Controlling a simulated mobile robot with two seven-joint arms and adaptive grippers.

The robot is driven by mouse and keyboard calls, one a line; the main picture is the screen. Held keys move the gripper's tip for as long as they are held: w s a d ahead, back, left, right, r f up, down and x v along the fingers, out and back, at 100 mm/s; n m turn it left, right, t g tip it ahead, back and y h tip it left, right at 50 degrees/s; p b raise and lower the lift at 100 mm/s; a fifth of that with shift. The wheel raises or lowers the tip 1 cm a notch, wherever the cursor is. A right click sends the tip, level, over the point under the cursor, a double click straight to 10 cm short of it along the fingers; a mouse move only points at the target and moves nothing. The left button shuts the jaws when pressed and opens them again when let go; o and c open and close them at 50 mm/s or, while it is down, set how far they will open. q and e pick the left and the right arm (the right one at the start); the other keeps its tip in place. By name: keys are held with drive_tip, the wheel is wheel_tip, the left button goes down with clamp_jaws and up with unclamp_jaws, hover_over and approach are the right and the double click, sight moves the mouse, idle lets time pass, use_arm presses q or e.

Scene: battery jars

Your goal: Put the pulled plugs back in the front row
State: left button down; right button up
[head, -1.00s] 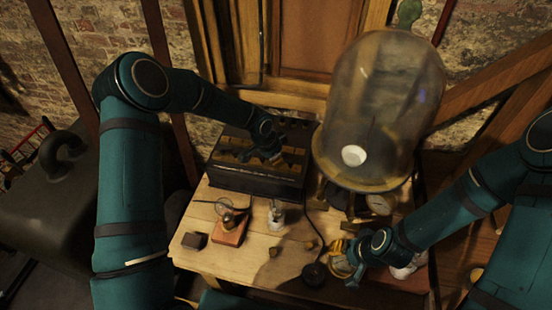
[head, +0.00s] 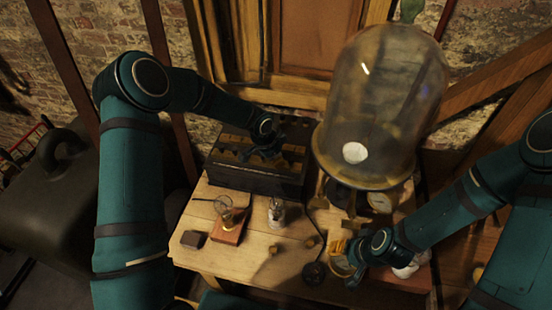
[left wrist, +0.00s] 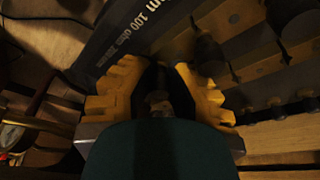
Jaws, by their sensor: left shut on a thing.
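The plug box (head: 250,180) is a dark case at the back left of the table, with rows of brass-coloured blocks on top. My left gripper (head: 260,155) is over its top. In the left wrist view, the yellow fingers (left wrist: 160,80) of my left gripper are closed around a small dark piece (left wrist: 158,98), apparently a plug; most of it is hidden. The box's lettered edge (left wrist: 135,25) and several plug heads (left wrist: 208,55) show beyond. Whether the held piece touches a hole cannot be told. My right gripper (head: 345,255) is low at the table's front right, its fingertips unclear.
A wooden-based instrument (head: 230,230), a small glass jar (head: 277,213) and a dark block (head: 193,239) stand left. A large glass dome (head: 385,100) stands right.

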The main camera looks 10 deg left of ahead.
use_arm(q)
drive_tip(key=shift+f, duration=0.1)
use_arm(e)
drive_tip(key=shift+f, duration=0.15)
use_arm(q)
drive_tip(key=c, duration=1)
unclamp_jaws()
drive_tip(key=shift+o, duration=0.2)
